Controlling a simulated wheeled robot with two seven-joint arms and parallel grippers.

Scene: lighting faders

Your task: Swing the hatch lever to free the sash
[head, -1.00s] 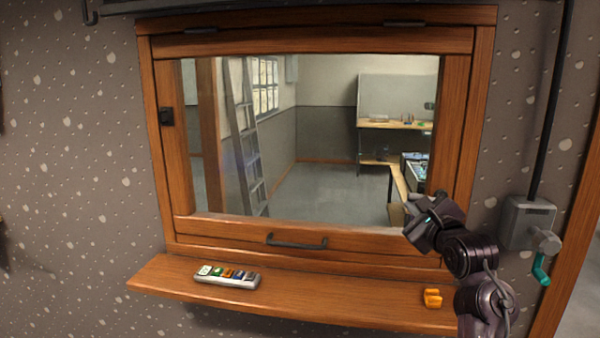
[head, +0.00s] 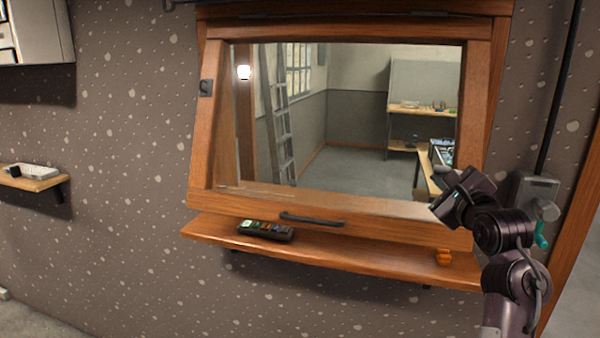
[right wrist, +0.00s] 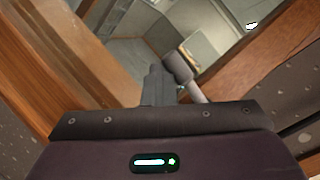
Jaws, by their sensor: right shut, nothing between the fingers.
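The wooden sash (head: 330,205) hangs from its top edge in the wooden frame, its lower edge tilted out over the sill. It has a dark pull handle (head: 312,219). A black latch block (head: 206,88) sits on the left side of the frame. My right gripper (head: 443,208) is shut and empty in front of the sash's lower right corner; whether it touches is unclear. In the right wrist view, a grey knob on a pale rod (right wrist: 178,68), possibly the lever, shows beside my shut fingers (right wrist: 155,85). My left gripper is out of view.
A grey box (head: 537,190) with a teal-handled crank (head: 541,235) is on the wall at right. A shelf (head: 30,180) is at far left.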

